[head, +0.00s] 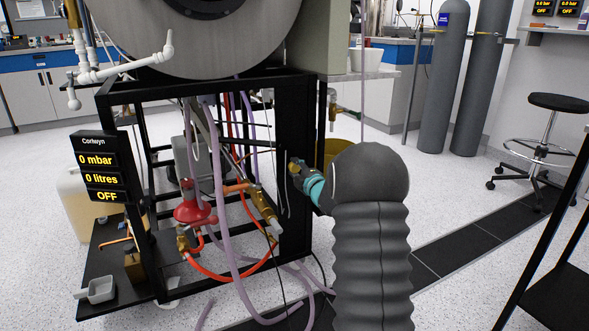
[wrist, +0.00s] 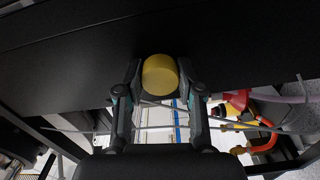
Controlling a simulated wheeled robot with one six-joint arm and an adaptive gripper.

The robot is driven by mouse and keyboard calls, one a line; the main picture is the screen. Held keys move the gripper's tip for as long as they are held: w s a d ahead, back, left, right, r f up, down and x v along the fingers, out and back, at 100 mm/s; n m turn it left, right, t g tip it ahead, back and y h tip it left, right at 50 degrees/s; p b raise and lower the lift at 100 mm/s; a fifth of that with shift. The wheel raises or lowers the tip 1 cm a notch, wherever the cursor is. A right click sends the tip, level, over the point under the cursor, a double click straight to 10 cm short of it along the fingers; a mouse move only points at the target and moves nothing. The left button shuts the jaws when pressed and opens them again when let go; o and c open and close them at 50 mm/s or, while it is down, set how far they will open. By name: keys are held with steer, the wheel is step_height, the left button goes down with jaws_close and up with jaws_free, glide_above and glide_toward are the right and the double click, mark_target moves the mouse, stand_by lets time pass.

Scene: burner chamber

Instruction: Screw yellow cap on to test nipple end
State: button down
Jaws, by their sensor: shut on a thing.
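The yellow cap (wrist: 160,75) sits between the two fingertips of my gripper (wrist: 160,82) in the wrist view, with its round face visible. My gripper is shut on it. In the head view my gripper (head: 297,170) reaches left from my grey arm, close to the black frame post. The cap cannot be made out there. The test nipple cannot be picked out with certainty. A brass fitting with a pale end (head: 265,208) hangs on the red and orange piping left of my gripper, apart from it.
A black frame (head: 295,220) carries a large grey drum (head: 215,30). Purple hoses (head: 219,190) and a red regulator (head: 193,205) hang inside it. A Corlwyn display (head: 100,168) reads 0 mbar, 0 litres, OFF. Open floor lies to the right.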

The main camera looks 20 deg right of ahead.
steer(key=shift+r+m+p, duration=0.15)
steer(key=shift+m+p, duration=0.4)
steer(key=shift+m, duration=0.55)
steer(key=m+p, duration=0.1)
steer(key=m, duration=0.2)
steer(key=shift+m, duration=0.3)
steer(key=m+p, duration=0.1)
steer(key=m, duration=0.2)
steer(key=shift+p, duration=0.35)
steer(key=m, duration=0.2)
steer(key=shift+m+p, duration=0.35)
steer(key=shift+m, duration=0.05)
